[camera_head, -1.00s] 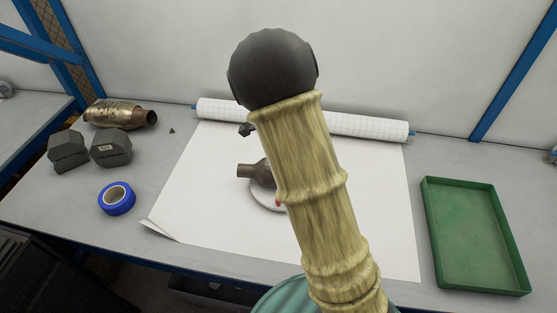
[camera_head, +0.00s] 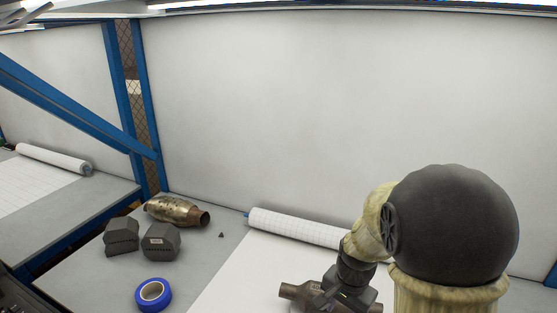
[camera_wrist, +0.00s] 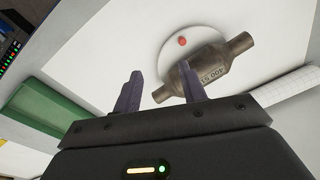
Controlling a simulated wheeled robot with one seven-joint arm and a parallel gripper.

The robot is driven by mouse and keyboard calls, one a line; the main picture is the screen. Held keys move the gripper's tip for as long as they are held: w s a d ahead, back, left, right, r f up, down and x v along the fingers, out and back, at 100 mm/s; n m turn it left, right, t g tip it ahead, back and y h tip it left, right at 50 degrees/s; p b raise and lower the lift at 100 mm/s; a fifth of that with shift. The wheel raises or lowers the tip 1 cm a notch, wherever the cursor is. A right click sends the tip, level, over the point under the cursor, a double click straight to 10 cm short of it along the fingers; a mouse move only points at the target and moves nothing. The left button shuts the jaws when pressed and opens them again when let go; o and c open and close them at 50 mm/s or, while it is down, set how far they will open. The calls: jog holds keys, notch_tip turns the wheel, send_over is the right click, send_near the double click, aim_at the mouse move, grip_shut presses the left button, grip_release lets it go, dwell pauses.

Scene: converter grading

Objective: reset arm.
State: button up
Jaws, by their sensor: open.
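A brown, ribbed-end converter (camera_wrist: 208,70) with printed characters lies just beyond the fingers, on a white round plate (camera_wrist: 172,52) with a red dot. In the head view, my gripper is low at the right, above or beside the same converter (camera_head: 296,291), partly covering it. Whether the fingers touch the converter cannot be told there. My arm's large dark joint and pale sleeve fill the lower right.
A metallic converter (camera_head: 177,211), two dark grey blocks (camera_head: 122,235) (camera_head: 161,241), a small dark cone (camera_head: 221,235) and blue tape (camera_head: 153,294) sit at left. A paper roll (camera_head: 295,227) lies along the back wall. A green tray (camera_wrist: 50,112) shows in the wrist view.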

jog(key=s+r+n+t, duration=0.1)
jog(key=s+r+n, duration=0.1)
jog(key=s+n, duration=0.5)
jog(key=shift+s+d+n+t, duration=0.2)
jog(key=shift+s+n+t, duration=0.15)
jog(key=shift+n, duration=0.35)
jog(key=shift+s, duration=0.1)
